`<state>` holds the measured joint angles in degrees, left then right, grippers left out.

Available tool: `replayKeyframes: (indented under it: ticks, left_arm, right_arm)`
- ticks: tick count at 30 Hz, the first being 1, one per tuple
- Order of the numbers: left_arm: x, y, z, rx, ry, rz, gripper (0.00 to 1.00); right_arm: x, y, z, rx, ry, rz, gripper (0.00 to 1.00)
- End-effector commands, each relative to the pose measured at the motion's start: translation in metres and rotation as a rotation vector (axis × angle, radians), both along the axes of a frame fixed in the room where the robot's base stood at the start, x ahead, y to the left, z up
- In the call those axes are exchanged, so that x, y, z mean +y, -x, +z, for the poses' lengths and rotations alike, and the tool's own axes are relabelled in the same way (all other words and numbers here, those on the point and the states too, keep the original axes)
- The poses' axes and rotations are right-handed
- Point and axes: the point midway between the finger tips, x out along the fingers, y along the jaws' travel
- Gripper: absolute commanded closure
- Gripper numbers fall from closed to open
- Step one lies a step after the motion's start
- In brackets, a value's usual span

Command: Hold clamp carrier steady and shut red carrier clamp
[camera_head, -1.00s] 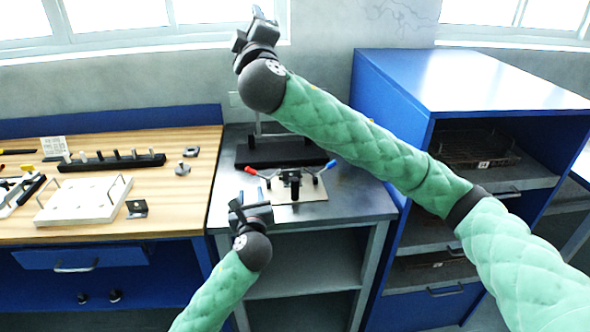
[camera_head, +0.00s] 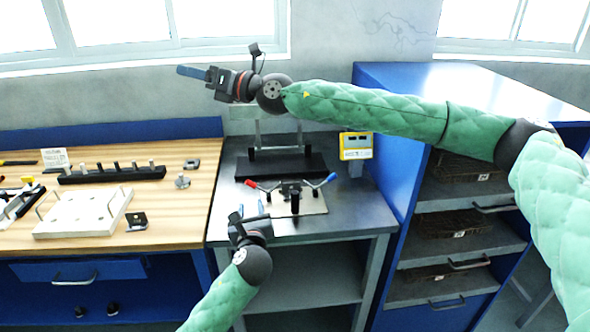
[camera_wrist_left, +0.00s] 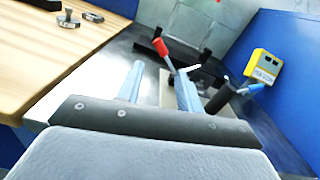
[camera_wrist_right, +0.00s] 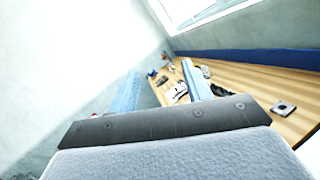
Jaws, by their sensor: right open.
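The clamp carrier (camera_head: 314,203) is a flat plate on the dark metal bench, with a black post and clamp parts on it. A red clamp handle (camera_head: 251,184) sticks out to the left and a blue one (camera_head: 331,178) to the right. The red handle also shows in the left wrist view (camera_wrist_left: 160,46). My left gripper (camera_head: 251,208) is open and empty, at the carrier's near left side. In its wrist view the red handle lies beyond the fingertips. My right gripper (camera_head: 183,71) is open and empty, high above the bench's back, pointing left.
A yellow device (camera_head: 356,146) stands at the back right of the bench, next to the blue cabinet (camera_head: 391,190). A black stand (camera_head: 278,165) is behind the carrier. The wooden table (camera_head: 175,225) on the left holds a white plate (camera_head: 84,213) and a black peg rack (camera_head: 112,175).

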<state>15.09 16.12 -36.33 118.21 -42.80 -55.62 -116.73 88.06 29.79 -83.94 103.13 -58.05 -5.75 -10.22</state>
Motion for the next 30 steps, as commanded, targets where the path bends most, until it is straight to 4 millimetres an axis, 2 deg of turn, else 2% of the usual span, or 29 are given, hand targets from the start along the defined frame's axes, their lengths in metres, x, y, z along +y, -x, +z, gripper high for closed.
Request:
replayKeyframes:
  ticks: [1, 6, 12, 15, 21, 30]
  left_arm:
    - [0.000, 0.000, 0.000, 0.000, 0.000, 0.000, 0.64]
    - [0.000, 0.000, 0.000, 0.000, 0.000, 0.000, 0.64]
    - [0.000, 0.000, 0.000, 0.000, 0.000, 0.000, 0.64]
    - [0.000, 0.000, 0.000, 0.000, 0.000, 0.000, 0.64]
    - [0.000, 0.000, 0.000, 0.000, 0.000, 0.000, 0.64]
    - [0.000, 0.000, 0.000, 0.000, 0.000, 0.000, 0.64]
  right_arm:
    - [-0.002, -0.005, -0.023, -0.013, 0.076, 0.009, 0.51]
    - [-0.012, -0.015, -0.101, -0.058, 0.349, 0.062, 0.51]
    - [-0.036, -0.023, -0.183, -0.098, 0.664, 0.134, 0.51]
    - [-0.053, -0.026, -0.217, -0.112, 0.816, 0.172, 0.51]
    - [-0.095, -0.031, -0.267, -0.133, 1.105, 0.248, 0.51]
    - [-0.164, -0.030, -0.304, -0.131, 1.500, 0.379, 0.51]
